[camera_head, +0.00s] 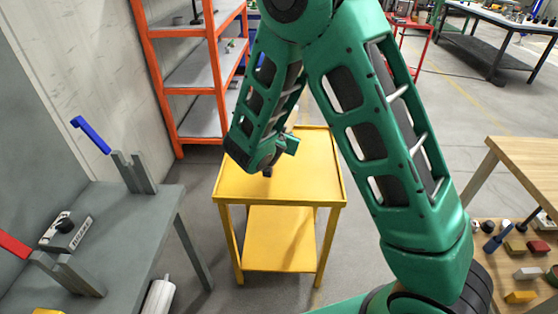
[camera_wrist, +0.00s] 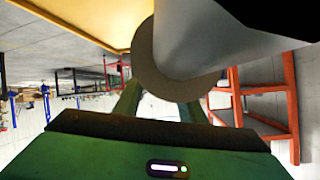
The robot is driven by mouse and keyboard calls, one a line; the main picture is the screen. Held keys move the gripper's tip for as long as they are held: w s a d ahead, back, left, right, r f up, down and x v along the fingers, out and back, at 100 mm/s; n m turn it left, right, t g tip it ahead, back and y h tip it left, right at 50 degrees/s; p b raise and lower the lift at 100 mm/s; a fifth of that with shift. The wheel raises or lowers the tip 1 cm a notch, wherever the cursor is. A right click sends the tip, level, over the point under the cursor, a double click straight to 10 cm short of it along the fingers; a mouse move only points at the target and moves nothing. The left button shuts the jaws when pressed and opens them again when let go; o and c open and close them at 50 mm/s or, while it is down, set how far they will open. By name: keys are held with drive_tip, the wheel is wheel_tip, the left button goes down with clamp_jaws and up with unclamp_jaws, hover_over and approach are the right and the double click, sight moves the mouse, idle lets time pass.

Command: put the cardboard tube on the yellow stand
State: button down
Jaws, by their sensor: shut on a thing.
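The yellow stand (camera_head: 318,170) is a two-level table in the middle of the head view; its yellow edge also crosses the top of the wrist view (camera_wrist: 95,18). My gripper is mostly hidden behind my green arm in the head view, above the stand's top. In the wrist view my gripper (camera_wrist: 157,95) is shut on the cardboard tube (camera_wrist: 200,45), a pale cylinder with a tan rim. A small pale part of it seems to show behind my arm in the head view. Whether the tube touches the stand cannot be told.
A grey bench (camera_head: 140,210) with a blue-handled fixture (camera_head: 92,135) and a red-handled one stands at left. An orange shelf rack (camera_head: 185,75) is behind the stand. A wooden table (camera_head: 525,165) and a board of small parts are at right. The visible stand top looks clear.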

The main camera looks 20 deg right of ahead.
drive_tip(key=s+a+f+m+g+h, duration=0.1)
drive_tip(key=s+a+f+m+h, duration=0.15)
drive_tip(key=a, duration=0.45)
hover_over(287, 166)
drive_tip(key=shift+n+y, duration=0.35)
wheel_tip(287, 166, down, 7)
drive_tip(key=shift+f, duration=2.05)
drive_tip(key=c, duration=1.1)
unclamp_jaws()
drive_tip(key=shift+f, duration=0.1)
drive_tip(key=v, duration=1.2)
drive_tip(key=shift+d, duration=0.1)
